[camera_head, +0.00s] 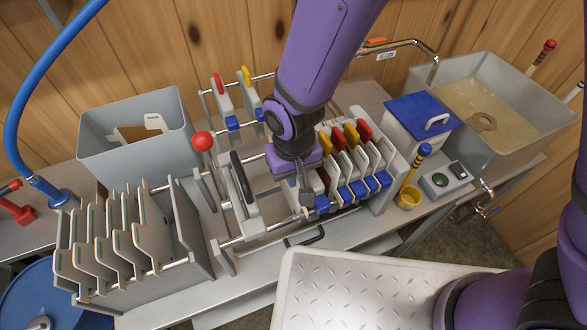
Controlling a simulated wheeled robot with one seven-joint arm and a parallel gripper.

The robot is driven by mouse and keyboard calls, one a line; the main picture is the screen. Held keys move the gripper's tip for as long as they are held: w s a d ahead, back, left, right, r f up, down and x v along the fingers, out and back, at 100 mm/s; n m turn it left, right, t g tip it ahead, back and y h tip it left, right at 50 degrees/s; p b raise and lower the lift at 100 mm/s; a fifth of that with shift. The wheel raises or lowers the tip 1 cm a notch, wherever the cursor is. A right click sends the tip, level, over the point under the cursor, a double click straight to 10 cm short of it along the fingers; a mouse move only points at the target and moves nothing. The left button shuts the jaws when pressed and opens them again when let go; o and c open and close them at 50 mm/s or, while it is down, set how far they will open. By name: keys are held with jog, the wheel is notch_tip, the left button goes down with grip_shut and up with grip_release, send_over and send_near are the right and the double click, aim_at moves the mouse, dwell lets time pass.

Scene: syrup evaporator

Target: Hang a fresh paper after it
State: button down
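My purple arm reaches down over a filter press with metal rails (245,238). My gripper (304,190) points down at the left end of a row of pale plates (372,158) with red and yellow knobs and blue side lugs. The arm hides part of this row, and I cannot tell whether the fingers hold anything. Two more plates (236,105) with a red and a yellow knob stand apart, behind and left of the gripper. Several thin white-edged sheets (120,235), possibly papers, stand upright in a grey rack (185,225) at the front left.
A grey bin (135,155) at the back left holds a brown and a pale piece. A red-balled lever (202,141) stands left of the gripper. A blue hose (15,120) arches at left.

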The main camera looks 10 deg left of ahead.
jog(key=shift+f, duration=0.45)
jog(key=c, duration=0.9)
grip_release()
jog(key=shift+c, duration=0.2)
jog(key=shift+r, duration=4)
